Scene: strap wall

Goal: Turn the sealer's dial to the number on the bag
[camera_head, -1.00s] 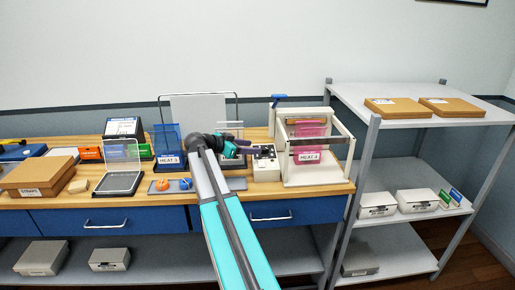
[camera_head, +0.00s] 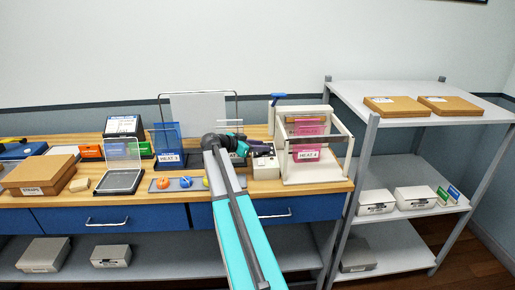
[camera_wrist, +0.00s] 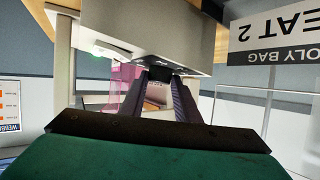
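The sealer (camera_head: 340,155) is a cream frame at the bench's right end. A pink bag in it carries a label (camera_head: 308,155) that seems to read HEAT 4. Its pale control box (camera_head: 265,168) stands at its left. In the wrist view the box (camera_wrist: 130,35) fills the top, with a dark dial-like knob (camera_wrist: 160,61) on it. My gripper (camera_wrist: 160,82) points at this knob, fingers apart, tips very near it; I cannot tell whether they touch. The knob's setting is not readable. In the head view my gripper (camera_head: 256,149) is at the box's upper left edge.
A blue bag (camera_head: 167,143) stands further left. A grey shelf rack (camera_head: 425,118) stands right.

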